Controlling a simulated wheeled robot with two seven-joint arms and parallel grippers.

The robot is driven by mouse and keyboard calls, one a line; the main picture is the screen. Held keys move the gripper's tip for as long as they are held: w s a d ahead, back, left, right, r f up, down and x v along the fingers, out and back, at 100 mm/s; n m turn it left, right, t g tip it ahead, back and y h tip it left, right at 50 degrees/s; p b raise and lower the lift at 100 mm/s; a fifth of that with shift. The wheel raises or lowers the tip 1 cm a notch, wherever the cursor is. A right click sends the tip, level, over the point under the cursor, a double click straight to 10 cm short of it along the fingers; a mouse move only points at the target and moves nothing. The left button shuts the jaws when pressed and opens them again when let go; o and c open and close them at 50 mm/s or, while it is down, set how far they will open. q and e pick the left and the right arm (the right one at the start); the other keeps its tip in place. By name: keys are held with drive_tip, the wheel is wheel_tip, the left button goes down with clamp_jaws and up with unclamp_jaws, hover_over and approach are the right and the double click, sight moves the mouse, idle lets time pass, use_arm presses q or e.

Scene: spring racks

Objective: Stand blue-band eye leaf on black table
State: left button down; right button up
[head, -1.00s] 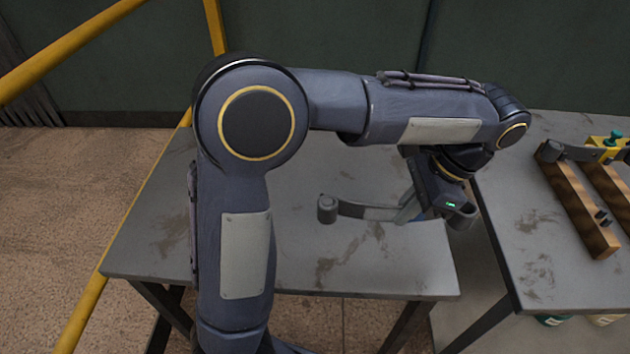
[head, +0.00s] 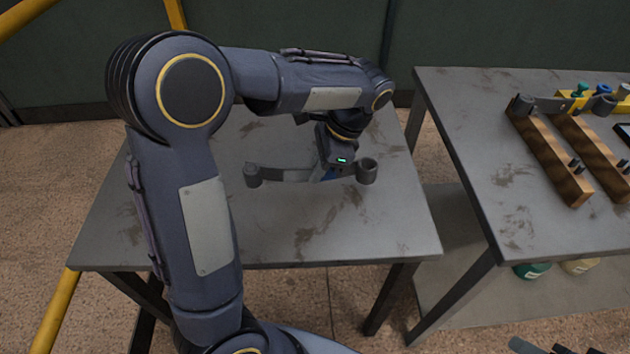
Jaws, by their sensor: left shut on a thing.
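My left gripper (head: 333,170) is shut on a grey, slightly curved leaf (head: 283,175) with a round eye at each end. A bit of blue shows on the leaf right beside the jaws, which hide part of it. The leaf is held level over the left table (head: 290,225), which has a worn grey top and black legs. I cannot tell whether the leaf touches the table top. Dark pieces at the bottom right edge may be my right gripper (head: 552,347), mostly cut off.
A second grey table (head: 500,190) stands at the right, with a gap between the two. It carries wooden rails (head: 550,160), another grey leaf (head: 548,104) and several coloured parts. A yellow railing (head: 60,315) runs at the left. The left table's front is clear.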

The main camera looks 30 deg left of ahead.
sight(309, 192)
use_arm(q)
drive_tip(key=shift+a+f+b, duration=0.15)
drive_tip(key=shift+f+b, duration=0.05)
drive_tip(key=shift+f, duration=0.75)
drive_tip(key=shift+a+f+b, duration=0.15)
drive_tip(key=shift+f, duration=0.75)
drive_tip(key=shift+f, duration=0.1)
drive_tip(key=c, duration=1.6)
unclamp_jaws()
drive_tip(key=p+v, duration=0.3)
drive_tip(key=v, duration=0.9)
drive_tip(key=shift+s+a, duration=0.15)
drive_tip(key=s+f+n+t+h, duration=0.1)
drive_tip(key=s+n+t+h, duration=0.1)
drive_tip(key=s+n, duration=0.2)
drive_tip(key=s+f+n+t+h, duration=0.1)
drive_tip(key=s+n+t+h, duration=0.2)
drive_tip(key=s, duration=0.6)
drive_tip(key=s+f+n+t+h, duration=0.1)
drive_tip(key=s+n+t+h, duration=0.1)
drive_tip(key=s+n, duration=0.3)
drive_tip(key=shift+s+f+t, duration=0.1)
drive_tip(key=shift+s+t, duration=0.5)
drive_tip(key=shift+s, duration=0.25)
